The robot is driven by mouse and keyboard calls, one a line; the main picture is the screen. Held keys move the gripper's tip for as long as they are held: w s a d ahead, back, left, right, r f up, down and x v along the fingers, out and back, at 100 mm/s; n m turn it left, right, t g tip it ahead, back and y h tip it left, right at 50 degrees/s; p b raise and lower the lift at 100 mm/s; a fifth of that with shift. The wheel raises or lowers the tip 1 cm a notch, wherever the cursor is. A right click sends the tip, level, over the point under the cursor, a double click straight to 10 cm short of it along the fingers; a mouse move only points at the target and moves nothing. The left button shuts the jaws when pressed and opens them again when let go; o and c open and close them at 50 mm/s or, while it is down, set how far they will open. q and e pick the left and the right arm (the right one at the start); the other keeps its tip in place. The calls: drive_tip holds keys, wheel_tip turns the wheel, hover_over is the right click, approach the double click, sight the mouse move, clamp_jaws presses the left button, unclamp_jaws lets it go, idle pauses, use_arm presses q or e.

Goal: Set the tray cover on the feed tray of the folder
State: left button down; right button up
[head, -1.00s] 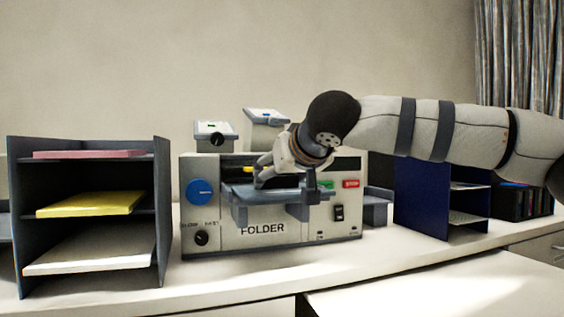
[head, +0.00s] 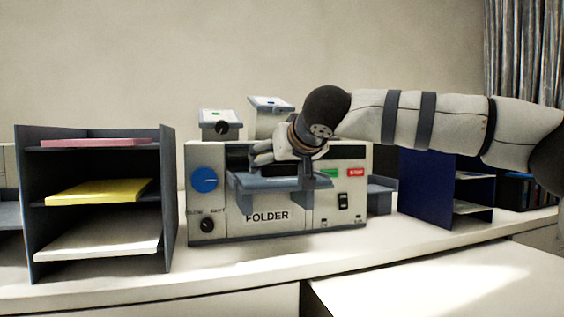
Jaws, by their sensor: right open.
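The folder (head: 230,230) is a pale machine with a blue knob, standing on the counter. Its grey feed tray (head: 275,184) juts from the front, above the FOLDER label. A flat grey piece lies along the top of this tray, but I cannot clearly tell the tray cover from the tray itself. My right gripper (head: 262,156) is open, just above the tray's left and middle part, with its arm coming in from the right. The gripper hides part of the dark slot behind it. My left gripper is not in view.
A dark shelf unit (head: 168,215) with pink, yellow and white paper stands left of the folder. A blue shelf unit (head: 427,190) stands to the right, partly behind my arm. Two small boxes with slanted tops sit on or behind the folder. The counter (head: 235,262) in front is clear.

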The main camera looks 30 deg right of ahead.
drive_tip(key=v, duration=1.2)
